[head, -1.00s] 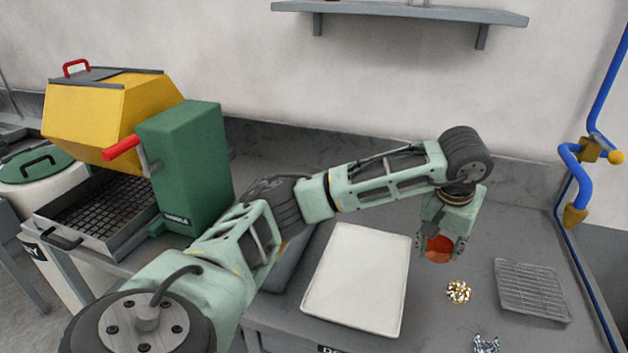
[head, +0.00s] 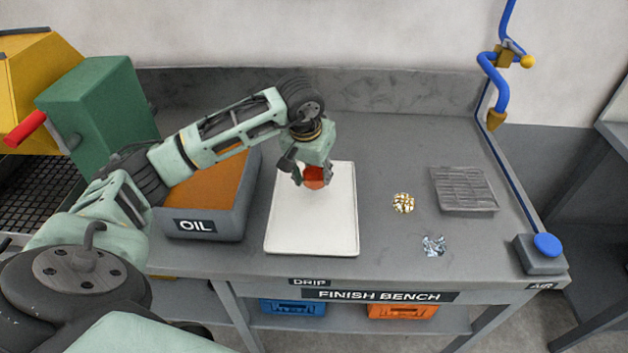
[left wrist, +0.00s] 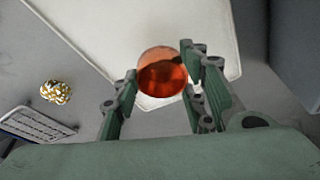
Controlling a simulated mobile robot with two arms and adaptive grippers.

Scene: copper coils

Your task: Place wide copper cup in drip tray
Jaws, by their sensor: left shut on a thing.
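The copper cup (head: 315,177) is reddish and shiny. My left gripper (head: 313,172) is shut on it, and it shows between the fingers over the white drip tray's upper part. In the left wrist view the cup (left wrist: 162,72) sits between the fingertips of my left gripper (left wrist: 165,92), in front of the tray (left wrist: 140,30). The white drip tray (head: 310,225) lies flat on the bench above the DRIP label. I cannot tell whether the cup touches the tray. My right gripper is not in view.
An oil bath (head: 237,215) with brown liquid stands left of the tray. A gold scrap bundle (head: 403,203), a silver one (head: 433,245) and a grey rack (head: 464,189) lie to the right. A blue-topped air pedal or button (head: 546,245) is at the right corner.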

